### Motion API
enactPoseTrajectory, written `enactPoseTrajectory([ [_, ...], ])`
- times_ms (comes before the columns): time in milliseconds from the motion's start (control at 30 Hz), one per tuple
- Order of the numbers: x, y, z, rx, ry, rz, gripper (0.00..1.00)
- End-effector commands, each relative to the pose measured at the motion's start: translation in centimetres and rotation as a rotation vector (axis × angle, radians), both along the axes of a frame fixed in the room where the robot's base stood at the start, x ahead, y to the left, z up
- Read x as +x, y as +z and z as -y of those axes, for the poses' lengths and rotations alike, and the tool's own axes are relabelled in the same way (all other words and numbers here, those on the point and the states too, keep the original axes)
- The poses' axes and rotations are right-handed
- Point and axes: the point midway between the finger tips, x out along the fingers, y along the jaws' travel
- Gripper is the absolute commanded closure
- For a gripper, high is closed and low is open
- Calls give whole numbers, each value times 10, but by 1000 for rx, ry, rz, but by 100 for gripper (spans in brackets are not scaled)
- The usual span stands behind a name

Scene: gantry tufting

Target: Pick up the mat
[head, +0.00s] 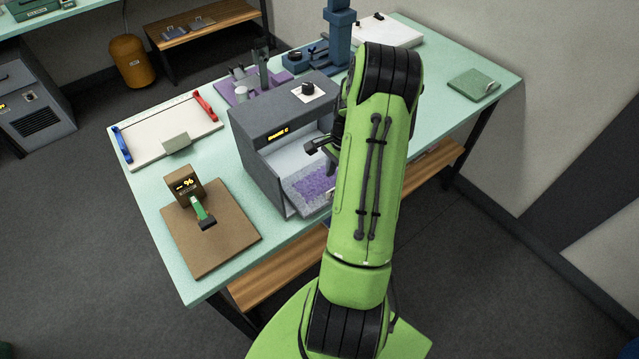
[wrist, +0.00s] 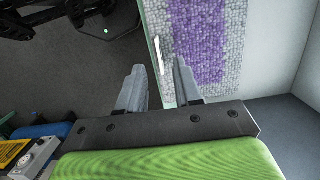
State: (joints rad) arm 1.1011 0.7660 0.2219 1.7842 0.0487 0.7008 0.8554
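The mat (head: 313,184) is a speckled grey sheet with a purple patch. It lies in the open front of a grey box-shaped machine (head: 265,135) on the table, partly hidden by my arm. In the wrist view the mat (wrist: 200,45) shows a purple band between grey bands, ahead of and right of the fingers. My gripper (head: 322,150) is at the machine's opening, above the mat. In the wrist view its two fingers (wrist: 158,68) are apart, with a pale edge between them. I cannot tell whether they touch the mat.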

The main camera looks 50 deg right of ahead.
Motion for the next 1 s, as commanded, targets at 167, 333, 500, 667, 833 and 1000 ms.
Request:
enactPoseTrajectory([
  [167, 0, -21, -3, 1, 1, -1, 66],
  [333, 0, -53, -6, 2, 2, 0, 66],
  [500, 1, -65, -7, -2, 2, 2, 66],
  [667, 1, -65, -7, -2, 2, 2, 69],
  [833, 1, -65, -7, -2, 2, 2, 95],
  [1000, 1, -65, -7, -2, 2, 2, 100],
])
